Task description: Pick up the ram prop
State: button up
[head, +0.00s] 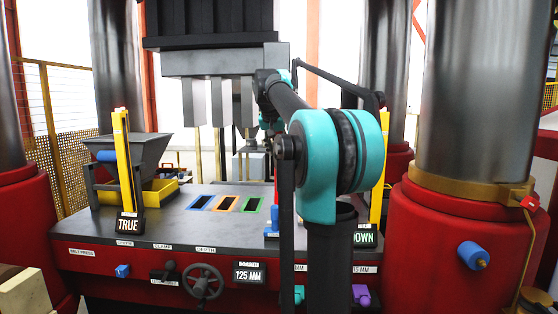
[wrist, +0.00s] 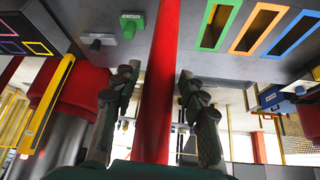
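A red bar, which I take to be the ram prop (wrist: 160,95), runs lengthwise through the middle of the wrist view. My gripper (wrist: 158,72) has its two dark fingers spread, one on each side of the red bar. Narrow gaps seem to show beside the bar; I cannot tell whether a finger touches it. In the head view, my arm hides my gripper and most of the bar; only a thin red strip shows beside the arm.
The press table (head: 180,220) carries blue, orange and green framed slots (head: 227,203). A grey hopper (head: 132,150) and a yellow post (head: 124,160) stand left. Grey press blocks (head: 222,65) hang above. A red column base (head: 450,245) stands at right, a handwheel (head: 203,282) in front.

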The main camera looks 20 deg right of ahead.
grip_shut()
jog(key=shift+r, duration=0.15)
